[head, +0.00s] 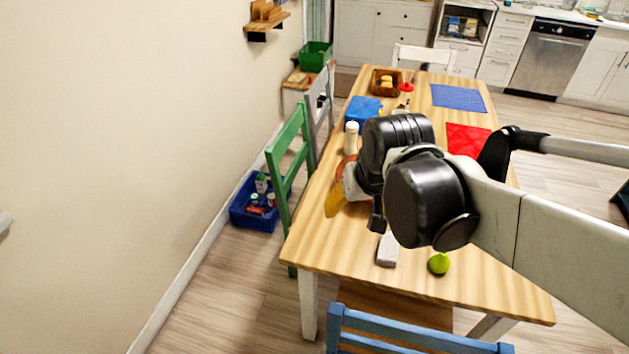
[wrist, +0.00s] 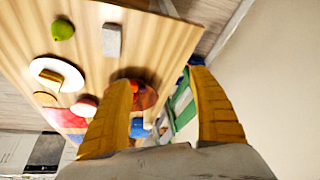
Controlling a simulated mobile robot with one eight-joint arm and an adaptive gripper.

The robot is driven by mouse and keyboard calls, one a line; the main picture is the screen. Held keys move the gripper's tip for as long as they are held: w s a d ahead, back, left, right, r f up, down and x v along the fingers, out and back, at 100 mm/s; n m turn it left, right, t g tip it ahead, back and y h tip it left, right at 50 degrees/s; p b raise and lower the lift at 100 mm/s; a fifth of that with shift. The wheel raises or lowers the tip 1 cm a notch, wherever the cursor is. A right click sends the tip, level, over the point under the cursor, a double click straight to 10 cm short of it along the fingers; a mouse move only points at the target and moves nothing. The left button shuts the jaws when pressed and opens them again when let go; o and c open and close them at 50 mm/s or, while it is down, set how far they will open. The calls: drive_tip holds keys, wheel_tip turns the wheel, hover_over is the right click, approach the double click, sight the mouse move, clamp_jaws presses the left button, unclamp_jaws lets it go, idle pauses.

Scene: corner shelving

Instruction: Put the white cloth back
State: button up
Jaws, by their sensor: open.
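A pale grey-white, flat rectangular piece (head: 388,250) lies on the wooden table near its front edge; it may be the folded white cloth, but I cannot tell for sure. It also shows in the wrist view (wrist: 111,40), at the upper left and apart from my fingers. My gripper (wrist: 160,78) has two yellow-orange fingers spread wide with nothing between them. In the head view its fingers show over the left side of the table, partly hidden by my dark wrist.
A green lime (head: 438,263) lies beside the pale piece. A white bottle (head: 351,138), blue box (head: 362,110) and basket (head: 384,72) stand farther back on the table (head: 330,250). Chairs (head: 290,150) line its left side. A wall shelf (head: 267,26) hangs at upper left.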

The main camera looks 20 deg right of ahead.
drive_tip(key=s+a+r+n+t, duration=0.2)
drive_tip(key=s+a, duration=0.2)
drive_tip(key=a, duration=0.1)
drive_tip(key=shift+s+a+y, duration=0.2)
drive_tip(key=shift+a+y, duration=0.15)
drive_tip(key=shift+y, duration=0.05)
idle(0.8)
